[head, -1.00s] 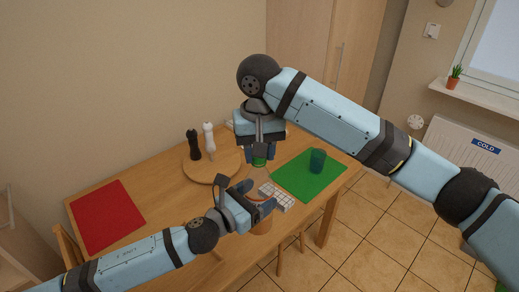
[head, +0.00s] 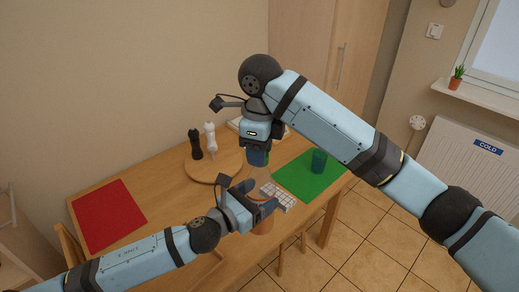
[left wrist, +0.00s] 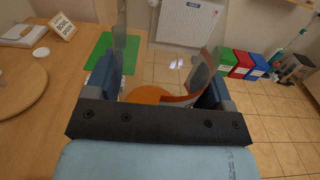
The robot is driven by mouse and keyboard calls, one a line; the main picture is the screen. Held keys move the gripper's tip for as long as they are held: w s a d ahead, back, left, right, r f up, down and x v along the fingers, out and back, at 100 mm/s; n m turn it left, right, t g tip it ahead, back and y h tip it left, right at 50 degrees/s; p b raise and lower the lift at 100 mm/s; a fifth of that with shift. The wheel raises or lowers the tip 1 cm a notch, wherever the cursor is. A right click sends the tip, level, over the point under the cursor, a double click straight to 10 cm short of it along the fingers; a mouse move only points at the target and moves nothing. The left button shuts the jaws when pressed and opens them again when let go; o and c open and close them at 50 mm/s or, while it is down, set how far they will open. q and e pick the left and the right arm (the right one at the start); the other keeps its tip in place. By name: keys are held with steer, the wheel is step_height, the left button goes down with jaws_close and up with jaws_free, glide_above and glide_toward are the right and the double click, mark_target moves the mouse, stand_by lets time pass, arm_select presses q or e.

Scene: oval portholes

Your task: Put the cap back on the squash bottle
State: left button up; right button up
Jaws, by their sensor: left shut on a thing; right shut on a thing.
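The squash bottle (head: 262,227) is clear with orange squash low in it, near the table's front edge. My left gripper (head: 264,202) is shut around its side. In the left wrist view the bottle's orange squash (left wrist: 148,95) and a red and white label (left wrist: 180,100) show between the fingers; its top is out of that view. My right gripper (head: 257,158) points down above the bottle, shut on the green cap, which its fingers almost wholly hide. I cannot tell whether cap and neck touch.
A round wooden board (head: 205,173) carries a black mill (head: 196,146) and a white mill (head: 210,138). A white tiled piece (head: 279,197) lies right of the bottle. A red mat (head: 108,215) lies left.

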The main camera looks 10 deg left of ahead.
steer(key=o, duration=0.9)
steer(key=shift+c, duration=0.4)
